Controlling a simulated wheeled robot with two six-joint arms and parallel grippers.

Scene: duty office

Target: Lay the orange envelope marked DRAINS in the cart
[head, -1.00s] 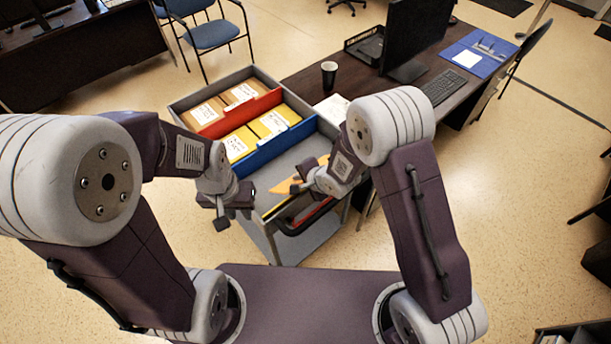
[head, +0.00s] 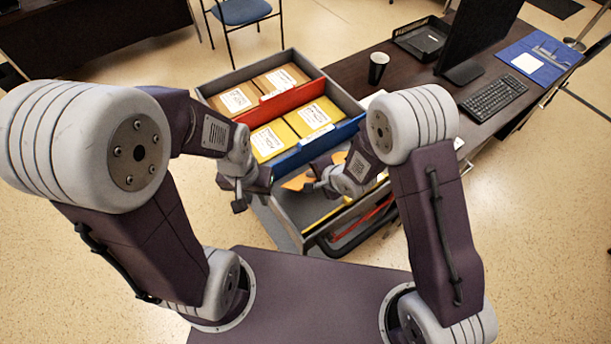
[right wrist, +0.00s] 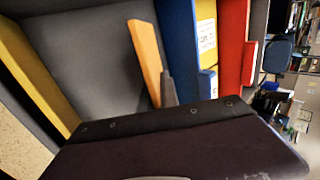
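The orange envelope (head: 298,182) shows as a small orange piece at my right gripper (head: 316,182), over the bare front compartment of the grey cart (head: 282,212). My right gripper appears shut on it. In the right wrist view the envelope (right wrist: 146,58) shows as a narrow orange strip beside a grey finger, above the grey compartment floor. The rest of it is hidden, and I cannot read its marking. My left gripper (head: 250,193) is empty at the cart's left side, its fingers apart.
A blue divider (head: 290,158) and a red divider (head: 290,102) cross the cart. Yellow envelopes (head: 314,116) lie between them, brown ones (head: 281,80) behind the red. A yellow strip (right wrist: 38,75) lines the front compartment's near side.

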